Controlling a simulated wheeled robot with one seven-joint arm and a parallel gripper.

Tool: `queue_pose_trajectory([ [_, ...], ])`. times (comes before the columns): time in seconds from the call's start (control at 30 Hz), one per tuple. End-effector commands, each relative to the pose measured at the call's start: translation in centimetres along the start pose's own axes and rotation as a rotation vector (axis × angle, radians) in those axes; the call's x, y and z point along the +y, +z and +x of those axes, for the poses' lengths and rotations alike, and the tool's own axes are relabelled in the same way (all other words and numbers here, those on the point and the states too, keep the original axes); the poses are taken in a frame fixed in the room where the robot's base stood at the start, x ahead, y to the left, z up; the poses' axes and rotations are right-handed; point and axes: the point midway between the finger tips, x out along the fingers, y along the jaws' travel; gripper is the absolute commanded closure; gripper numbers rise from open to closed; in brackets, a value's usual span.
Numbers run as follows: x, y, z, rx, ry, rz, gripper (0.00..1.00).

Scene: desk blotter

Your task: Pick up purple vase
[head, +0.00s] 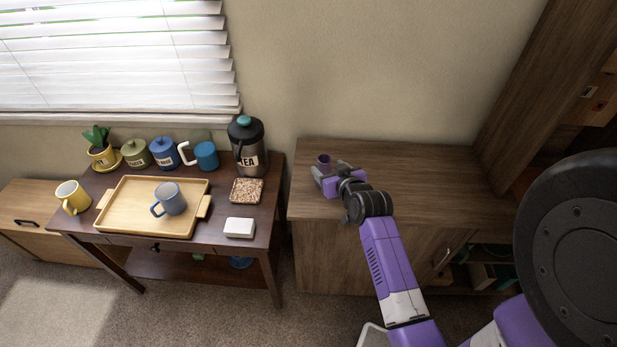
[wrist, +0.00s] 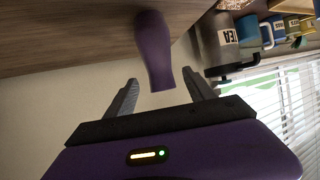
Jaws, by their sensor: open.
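The purple vase (head: 323,161) stands near the left end of the wooden cabinet top in the head view, partly hidden behind my gripper. In the wrist view the vase (wrist: 154,50) appears upside down, rising from the wooden surface, with its far end between the lines of the two fingers. My gripper (head: 328,179) is low over the cabinet top, right at the vase. In the wrist view my gripper (wrist: 160,90) has its fingers spread wide, one on each side of the vase, with a clear gap on both sides. Nothing is held.
The cabinet top (head: 430,190) is bare to the right of my arm. On the left, a dark table (head: 100,183) holds a tray (head: 120,205), a grey-blue mug (head: 172,199), canisters and a tea flask (head: 247,147). A gap separates table and cabinet. The wall is close behind.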

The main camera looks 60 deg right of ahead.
Motion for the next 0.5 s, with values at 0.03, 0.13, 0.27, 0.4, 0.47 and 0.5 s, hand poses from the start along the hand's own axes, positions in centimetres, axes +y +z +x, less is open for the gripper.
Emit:
queue_pose_trajectory([
  [0.03,0.1,0.0,0.5,-0.002,0.001,0.000,0.37],
  [0.13,0.1,0.0,1.5,0.000,0.001,0.000,0.37],
  [0.27,0.0,0.0,2.6,0.000,0.000,-0.001,0.37],
  [0.4,0.0,0.1,4.0,-0.001,0.000,-0.001,0.37],
  [0.47,0.0,0.2,4.8,-0.001,0.001,0.000,0.37],
  [0.5,0.0,0.3,5.3,0.000,0.001,-0.001,0.37],
])
